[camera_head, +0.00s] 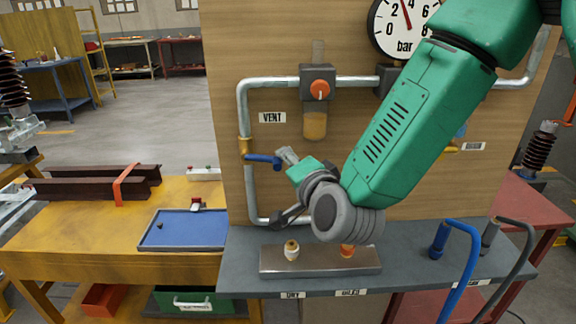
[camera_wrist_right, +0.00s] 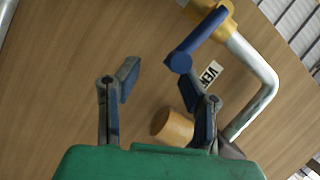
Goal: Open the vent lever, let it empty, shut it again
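The vent lever (camera_head: 263,158) is blue and sits on a brass valve (camera_head: 245,148) in the vertical pipe, below the VENT label (camera_head: 272,118). It points right, across the pipe. The lever also shows in the right wrist view (camera_wrist_right: 196,43), with its brass valve (camera_wrist_right: 218,14) at the top. My right gripper (camera_head: 283,187) is open and empty in front of the board, just right of and below the lever. In the wrist view its fingers (camera_wrist_right: 158,100) are wide apart, and the lever's end is beyond the right finger, not between them. My left gripper is not in view.
A regulator with orange knob (camera_head: 317,88) and amber bowl (camera_head: 315,125) hangs above the gripper. The pressure gauge (camera_head: 405,30) needle stands between 2 and 4. Below, a metal block (camera_head: 320,262) with fittings lies on the grey shelf (camera_head: 240,262). A blue tray (camera_head: 183,230) is left.

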